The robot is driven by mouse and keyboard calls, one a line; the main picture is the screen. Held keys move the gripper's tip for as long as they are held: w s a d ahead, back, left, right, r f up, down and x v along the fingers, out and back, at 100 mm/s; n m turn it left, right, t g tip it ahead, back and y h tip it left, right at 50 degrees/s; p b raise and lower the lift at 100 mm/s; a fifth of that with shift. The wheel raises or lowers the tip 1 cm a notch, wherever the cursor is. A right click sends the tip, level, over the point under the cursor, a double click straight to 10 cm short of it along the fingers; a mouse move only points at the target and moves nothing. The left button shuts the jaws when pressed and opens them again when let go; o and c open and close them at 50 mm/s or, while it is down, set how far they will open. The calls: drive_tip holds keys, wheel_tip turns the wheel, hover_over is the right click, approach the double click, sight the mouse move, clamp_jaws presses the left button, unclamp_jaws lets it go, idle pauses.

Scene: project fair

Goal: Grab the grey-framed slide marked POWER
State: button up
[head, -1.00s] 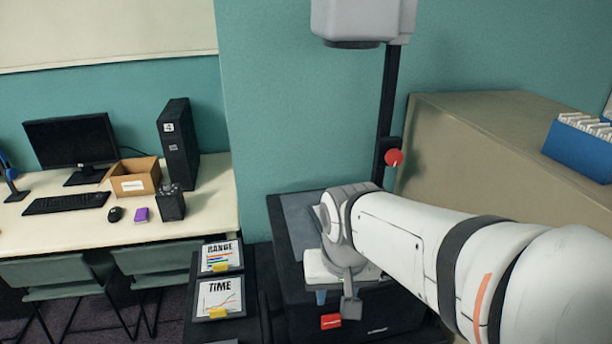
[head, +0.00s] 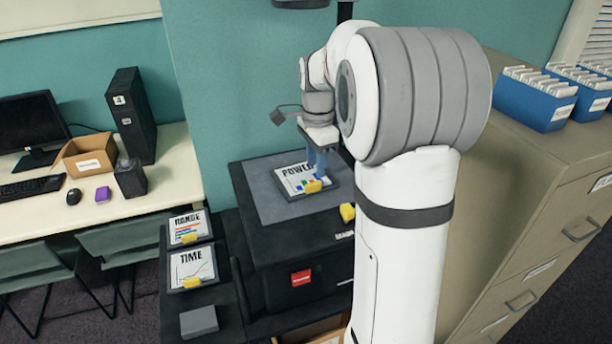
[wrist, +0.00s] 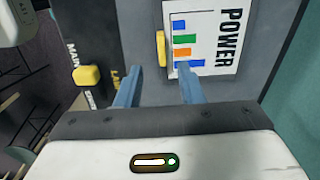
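The slide marked POWER (head: 298,181) lies flat on the grey top of the black projector (head: 262,198). It has a dark grey frame, a white sheet with coloured bars and a yellow tab (head: 312,187) on its near edge. In the wrist view the slide (wrist: 212,40) is at the upper right, its tab (wrist: 161,50) upright in the picture. My gripper (head: 317,162) is above the slide near the tab. Its two blue fingers are apart and empty in the wrist view (wrist: 158,75), with the tab just beyond the gap. Contact with the slide cannot be told.
Slides marked RANGE (head: 188,229) and TIME (head: 190,267) lie on a dark stand (head: 226,305) at left, with a grey block (head: 199,321) nearby. A yellow knob (head: 347,212) sits on the projector's edge. A beige cabinet (head: 540,205) stands at right; a desk is at left.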

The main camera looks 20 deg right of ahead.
sight(313, 183)
drive_tip(key=f, duration=0.2)
drive_tip(key=f+p, duration=0.1)
drive_tip(key=f, duration=0.2)
drive_tip(key=shift+w+a+f, duration=0.1)
drive_tip(key=shift+a+f, duration=0.1)
drive_tip(key=shift+f, duration=0.1)
clamp_jaws()
